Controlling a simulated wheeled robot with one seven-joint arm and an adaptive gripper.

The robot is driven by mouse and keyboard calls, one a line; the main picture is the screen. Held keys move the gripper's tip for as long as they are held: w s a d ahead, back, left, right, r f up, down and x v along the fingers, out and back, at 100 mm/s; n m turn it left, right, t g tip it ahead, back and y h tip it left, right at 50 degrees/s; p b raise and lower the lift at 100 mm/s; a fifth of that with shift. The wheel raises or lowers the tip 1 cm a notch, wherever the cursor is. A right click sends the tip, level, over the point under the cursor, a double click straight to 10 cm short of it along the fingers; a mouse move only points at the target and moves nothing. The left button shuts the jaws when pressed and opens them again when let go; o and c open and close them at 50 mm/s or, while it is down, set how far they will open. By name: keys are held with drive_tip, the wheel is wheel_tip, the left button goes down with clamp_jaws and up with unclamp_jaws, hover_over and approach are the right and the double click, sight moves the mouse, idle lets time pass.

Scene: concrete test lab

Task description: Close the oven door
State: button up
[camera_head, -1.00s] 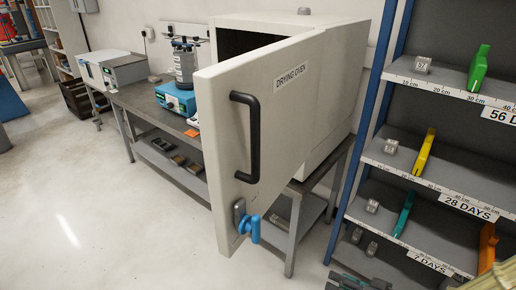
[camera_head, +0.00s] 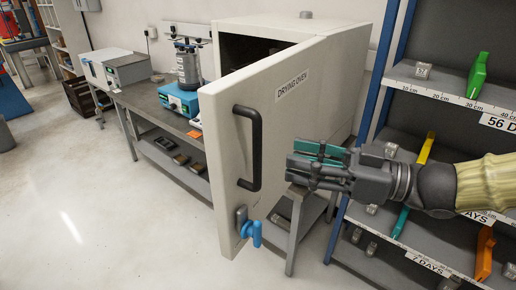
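The drying oven (camera_head: 342,78) is a pale box on a grey bench. Its door (camera_head: 290,125) stands open, swung out toward me, with a dark gap into the oven at the upper left. The door carries a black bar handle (camera_head: 247,148), a blue latch (camera_head: 251,232) near its lower edge and a "DRYING OVEN" label. My gripper (camera_head: 291,168) reaches in from the right and points left, in front of the door's lower right part in the picture. Whether it touches the door, and whether its fingers are apart, I cannot tell. No object shows in it.
A blue-framed shelf rack (camera_head: 386,70) with small blocks and coloured tools stands close on the right, behind my arm. A blue instrument (camera_head: 179,100) and a grey box (camera_head: 127,70) stand on the bench (camera_head: 145,98) at left. The floor at front left is clear.

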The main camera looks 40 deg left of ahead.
drive_tip(key=p, duration=0.1)
hover_over(258, 183)
drive_tip(key=shift+w+a, duration=0.3)
drive_tip(key=shift+w, duration=0.05)
drive_tip(key=shift+c, duration=0.2)
clamp_jaws()
